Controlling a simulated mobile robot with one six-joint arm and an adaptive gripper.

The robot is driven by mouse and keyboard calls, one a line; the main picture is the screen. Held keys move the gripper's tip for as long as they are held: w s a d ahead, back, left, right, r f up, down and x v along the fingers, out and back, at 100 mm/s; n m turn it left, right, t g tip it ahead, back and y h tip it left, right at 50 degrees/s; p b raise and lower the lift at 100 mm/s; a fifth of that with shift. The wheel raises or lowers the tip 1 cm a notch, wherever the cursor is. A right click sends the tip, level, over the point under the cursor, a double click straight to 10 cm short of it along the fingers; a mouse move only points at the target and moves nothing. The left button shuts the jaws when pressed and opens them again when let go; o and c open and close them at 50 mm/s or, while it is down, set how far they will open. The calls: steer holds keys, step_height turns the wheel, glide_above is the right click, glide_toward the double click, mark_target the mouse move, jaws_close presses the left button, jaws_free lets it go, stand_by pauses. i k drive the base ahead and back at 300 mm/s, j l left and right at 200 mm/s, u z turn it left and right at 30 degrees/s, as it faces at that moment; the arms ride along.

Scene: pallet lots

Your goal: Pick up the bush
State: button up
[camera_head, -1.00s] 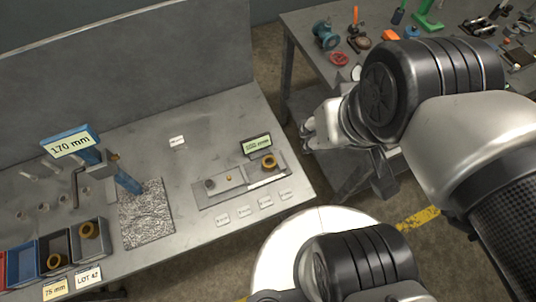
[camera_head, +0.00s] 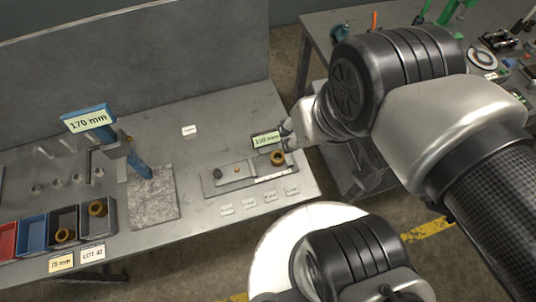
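A brass-coloured bush (camera_head: 277,157) sits at the right end of the flat grey fixture plate (camera_head: 222,186) on the workbench. Two more brass-coloured bushes lie in bins at the left, one in the dark bin (camera_head: 64,236) and one in the grey bin (camera_head: 97,208). My gripper (camera_head: 287,134) shows only in part at the end of my arm, by the bench's right edge, just above and right of the bush on the plate in the picture. Its fingers are small and partly hidden, so I cannot see whether they are open. No held object shows.
A small green display (camera_head: 266,139) stands behind the plate. A blue-posted stand with a 170 mm sign (camera_head: 89,121) rises over a speckled slab (camera_head: 153,205). Small white labels (camera_head: 249,201) line the bench front. A cluttered second table (camera_head: 330,18) is at upper right.

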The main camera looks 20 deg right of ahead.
mark_target(276, 153)
steer(key=k+j, duration=0.2)
steer(key=k, duration=0.25)
steer(key=k+j+u, duration=0.1)
steer(key=k, duration=0.35)
steer(key=j+u, duration=0.1)
steer(key=u, duration=1.35)
